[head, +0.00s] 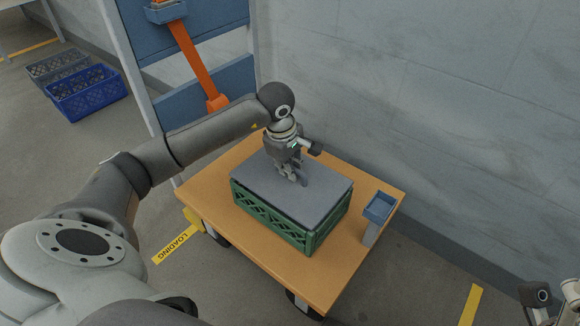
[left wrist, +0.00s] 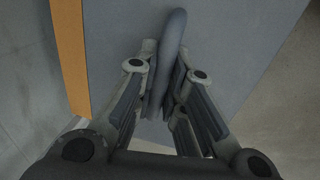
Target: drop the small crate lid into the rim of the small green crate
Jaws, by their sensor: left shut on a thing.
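The small crate lid (head: 262,185) is a flat grey panel with an upright grey handle (left wrist: 172,50). It lies over the top of the small green crate (head: 268,220), covering its opening, roughly lined up with its walls. I cannot tell whether it rests in the rim or hangs just above it. The crate has lattice sides and stands on a wooden-topped cart. My left gripper (head: 290,178) points down over the lid's middle, shut on the handle. In the left wrist view its fingers (left wrist: 163,100) sit on both sides of the handle.
The cart top (head: 208,208) has free wood around the crate. A small blue tray on a post (head: 380,207) stands at its right corner. A grey wall (head: 420,100) rises behind. Blue and grey crates (head: 86,93) lie on the floor at far left.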

